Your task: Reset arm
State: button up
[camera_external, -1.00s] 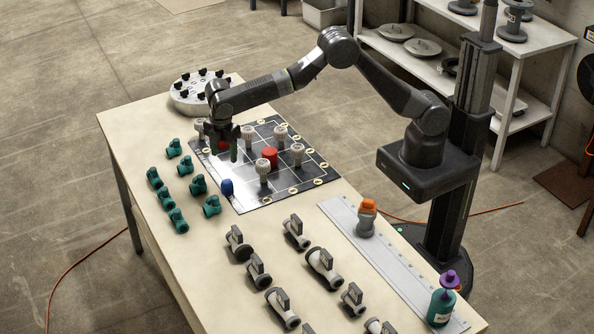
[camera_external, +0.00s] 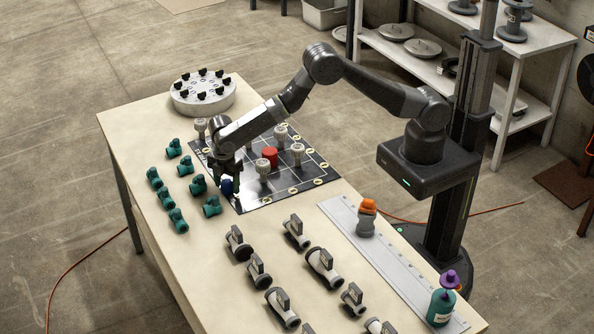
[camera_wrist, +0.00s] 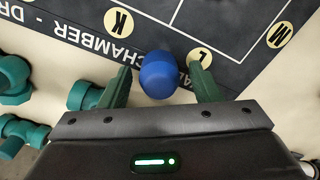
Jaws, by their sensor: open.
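My gripper (camera_external: 226,188) is low over the front left edge of the black gridded board (camera_external: 281,190). In the wrist view my gripper (camera_wrist: 162,88) is open, with its two green fingers apart. A blue peg (camera_wrist: 157,75) shows between the fingertips, with gaps visible on both sides. In the external view the blue peg (camera_external: 227,186) is partly hidden by the gripper. The peg stands at the board's edge near the letters K and L. My arm is bent and reaches out over the table.
A red piece (camera_external: 270,156) and several pale knobbed pieces (camera_external: 263,170) stand on the board. Several green fittings (camera_external: 198,184) lie close to the left of my gripper. Grey valves (camera_external: 238,243) fill the table's near part. A round grey flange (camera_external: 203,95) sits at the far end.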

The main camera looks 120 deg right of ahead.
aim_at(227, 181)
notch_tip(227, 181, up, 4)
jog(key=shift+f+b, duration=0.25)
jog(key=shift+b, duration=0.25)
jog(key=shift+r, duration=0.15)
